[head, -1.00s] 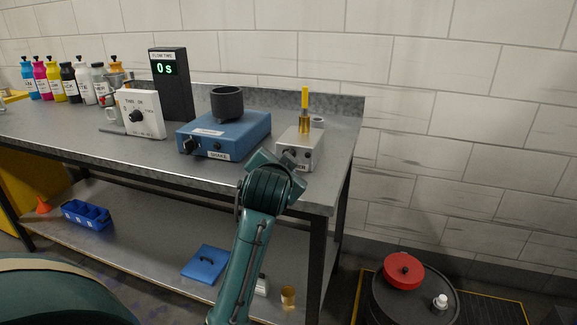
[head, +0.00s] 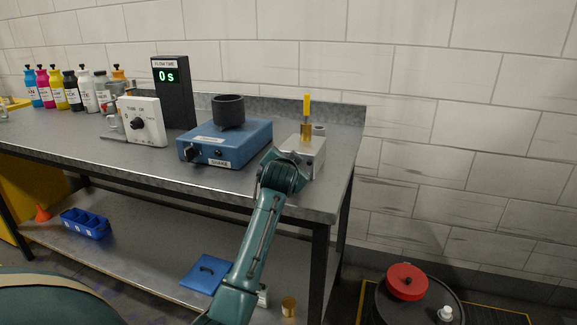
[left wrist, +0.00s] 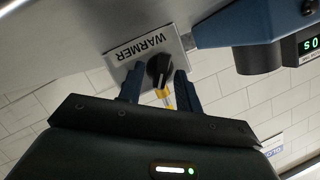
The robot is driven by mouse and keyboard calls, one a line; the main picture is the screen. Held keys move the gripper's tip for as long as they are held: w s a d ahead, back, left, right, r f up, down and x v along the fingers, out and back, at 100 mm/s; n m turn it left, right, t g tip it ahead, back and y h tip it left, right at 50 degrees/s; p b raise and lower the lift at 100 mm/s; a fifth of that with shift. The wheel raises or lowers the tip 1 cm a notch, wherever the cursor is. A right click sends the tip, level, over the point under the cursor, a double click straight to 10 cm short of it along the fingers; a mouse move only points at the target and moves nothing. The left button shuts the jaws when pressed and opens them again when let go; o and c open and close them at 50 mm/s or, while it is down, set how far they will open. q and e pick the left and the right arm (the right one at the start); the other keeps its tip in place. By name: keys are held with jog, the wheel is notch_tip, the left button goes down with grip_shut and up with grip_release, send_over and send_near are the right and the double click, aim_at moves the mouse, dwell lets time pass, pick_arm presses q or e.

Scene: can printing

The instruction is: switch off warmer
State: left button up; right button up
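The warmer (head: 308,148) is a small pale metal box at the right end of the bench, with a yellow-topped brass piece (head: 306,130) upright on it. My left arm's wrist hides its front in the head view. In the left wrist view the WARMER label (left wrist: 149,45) shows upside down beside a black knob (left wrist: 159,70). My left gripper (left wrist: 158,86) is open, one finger on each side of the knob, with small gaps visible. Its fingers are hidden in the head view. My right gripper is not in view.
The blue shaker (head: 224,143) with a dark cup (head: 228,110) stands just left of the warmer. A white dial box (head: 142,122) and black timer display (head: 174,95) stand farther left. Ink bottles (head: 73,90) line the back. The wall is close behind.

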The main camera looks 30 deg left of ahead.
pick_arm(q)
jog(key=shift+c, duration=0.5)
grip_shut()
